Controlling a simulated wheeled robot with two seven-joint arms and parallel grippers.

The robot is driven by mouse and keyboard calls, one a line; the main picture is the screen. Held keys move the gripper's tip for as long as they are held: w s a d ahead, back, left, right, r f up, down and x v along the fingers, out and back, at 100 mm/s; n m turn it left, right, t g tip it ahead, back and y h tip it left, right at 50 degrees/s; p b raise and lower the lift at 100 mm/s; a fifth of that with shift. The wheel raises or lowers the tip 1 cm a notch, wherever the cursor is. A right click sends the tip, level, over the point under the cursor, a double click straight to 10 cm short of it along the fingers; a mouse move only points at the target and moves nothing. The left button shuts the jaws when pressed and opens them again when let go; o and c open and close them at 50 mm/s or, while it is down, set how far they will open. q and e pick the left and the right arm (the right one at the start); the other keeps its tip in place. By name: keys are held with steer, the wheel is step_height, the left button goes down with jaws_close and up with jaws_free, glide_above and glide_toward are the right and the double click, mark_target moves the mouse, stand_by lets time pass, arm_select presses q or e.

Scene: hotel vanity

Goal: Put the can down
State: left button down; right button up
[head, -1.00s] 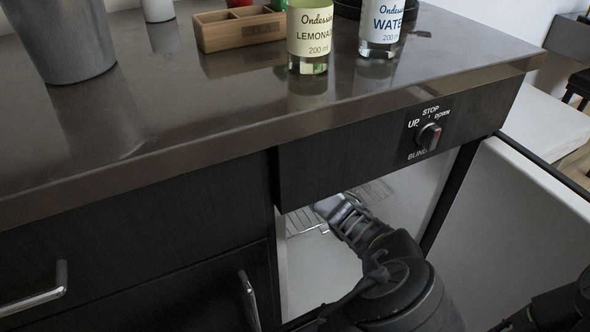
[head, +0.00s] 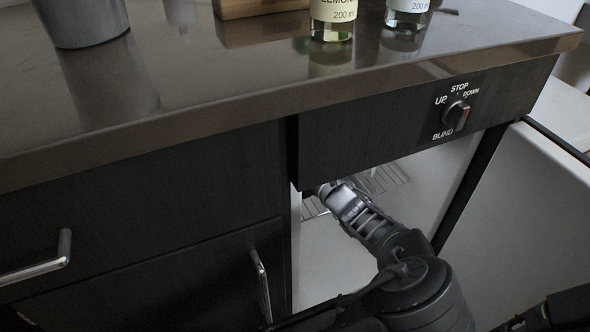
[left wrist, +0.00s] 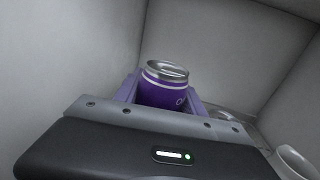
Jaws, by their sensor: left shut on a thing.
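A purple can (left wrist: 166,89) with a silver top stands roughly upright in the left wrist view, between the two fingers of my left gripper (left wrist: 163,100). The gripper is shut on it. The lower part of the can is hidden behind the gripper body. In the head view my left arm reaches into the open white-lined compartment under the counter. Its fingers and the can are hidden there by the drawer front. My right gripper is not in view.
Pale compartment walls (left wrist: 215,50) surround the can. A wire shelf (head: 388,181) shows inside; a pale round object (left wrist: 292,160) sits at lower right. The open door (head: 525,220) stands right. Bottles (head: 333,14) stand on the counter (head: 200,85).

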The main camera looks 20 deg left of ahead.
arm_select(q)
step_height(320, 180, down, 5)
steer(key=b, duration=0.3)
steer(key=c, duration=0.7)
jaws_free()
